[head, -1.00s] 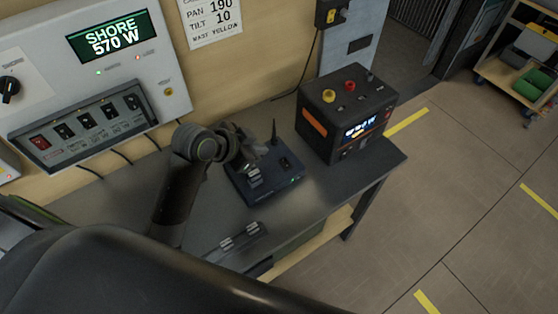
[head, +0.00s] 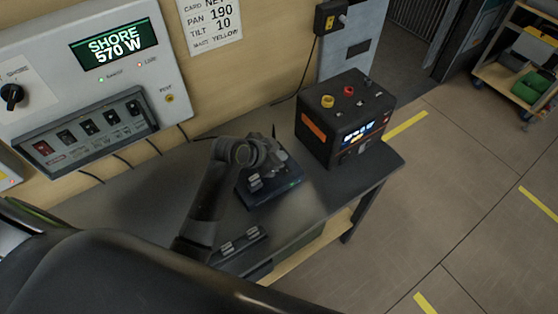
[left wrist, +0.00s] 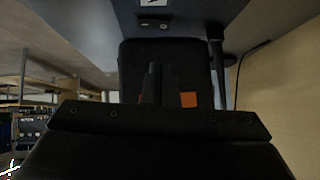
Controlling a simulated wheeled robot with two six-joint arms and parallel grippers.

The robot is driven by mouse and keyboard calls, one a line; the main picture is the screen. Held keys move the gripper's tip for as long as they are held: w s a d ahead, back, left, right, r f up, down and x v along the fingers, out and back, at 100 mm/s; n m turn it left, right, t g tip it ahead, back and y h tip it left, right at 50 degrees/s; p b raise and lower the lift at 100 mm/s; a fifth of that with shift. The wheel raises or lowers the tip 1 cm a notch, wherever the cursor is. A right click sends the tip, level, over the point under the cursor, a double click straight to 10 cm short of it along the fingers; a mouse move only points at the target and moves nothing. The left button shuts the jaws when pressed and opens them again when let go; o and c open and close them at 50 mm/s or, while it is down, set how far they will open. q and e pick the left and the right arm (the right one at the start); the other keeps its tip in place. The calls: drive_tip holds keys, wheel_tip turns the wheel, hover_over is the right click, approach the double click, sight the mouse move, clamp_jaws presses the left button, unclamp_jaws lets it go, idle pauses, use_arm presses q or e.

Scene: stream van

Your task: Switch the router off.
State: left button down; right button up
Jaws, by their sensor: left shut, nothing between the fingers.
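The router (head: 272,190) is a flat dark box with a thin upright antenna, on the grey table in the head view. Pale plugs or connectors stand on its left part. My left gripper (head: 280,162) is over its back part, partly hidden by my wrist; I cannot tell whether it touches. In the left wrist view, which looks upside down, my shut, empty fingers (left wrist: 150,82) show against a dark box. The router's switch is not clearly visible. My right gripper is not in view.
A black power unit (head: 345,118) with a lit display and orange panel stands right of the router; it also shows in the left wrist view (left wrist: 190,70). A wall panel (head: 90,70) reads SHORE 570 W. A dark strip with silver pieces (head: 232,252) lies at the table's front.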

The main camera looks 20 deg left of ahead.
sight(288, 166)
use_arm(q)
drive_tip(key=f, duration=0.3)
drive_tip(key=shift+w+f, duration=0.15)
drive_tip(key=shift+w, duration=0.1)
drive_tip(key=shift+f+p, duration=0.3)
drive_tip(key=shift+f, duration=0.25)
drive_tip(key=shift+a+f, duration=0.15)
drive_tip(key=shift+f, duration=0.05)
drive_tip(key=shift+s+d+r+p, duration=0.1)
drive_tip(key=shift+s+d+p, duration=0.2)
drive_tip(key=shift+d+p, duration=0.1)
drive_tip(key=shift+s+d, duration=0.15)
drive_tip(key=shift+d, duration=0.1)
drive_tip(key=shift+r, duration=0.15)
